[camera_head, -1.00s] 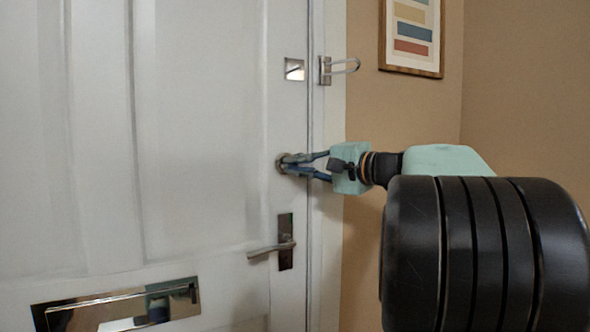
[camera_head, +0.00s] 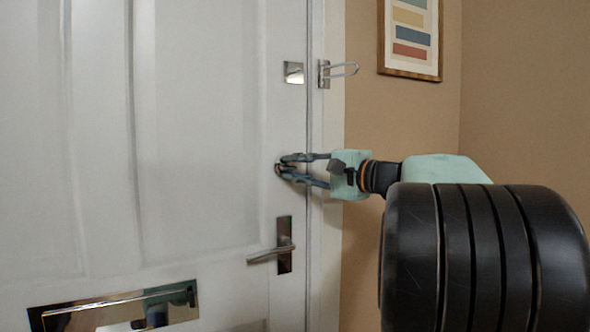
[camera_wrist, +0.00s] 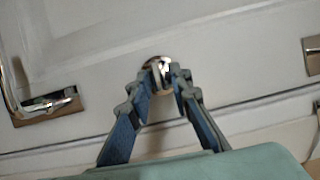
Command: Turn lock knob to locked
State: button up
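The round metal lock knob (camera_wrist: 157,68) is on the white door, above the lever handle (camera_head: 268,253). In the head view my fingertips (camera_head: 287,166) largely hide it near the door's right edge. My gripper (camera_wrist: 163,76) has one blue-grey finger on each side of the knob's raised middle in the wrist view. The fingers converge from the wrist to the knob and look closed on it. The fingertips cover part of the knob, so its exact turn angle is hard to read.
A letter slot (camera_head: 112,306) is low on the door. A framed picture (camera_head: 410,38) hangs on the tan wall. My arm fills the lower right.

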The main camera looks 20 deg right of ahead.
jog(key=shift+s, duration=0.1)
jog(key=v, duration=1.2)
jog(key=shift+a, duration=0.1)
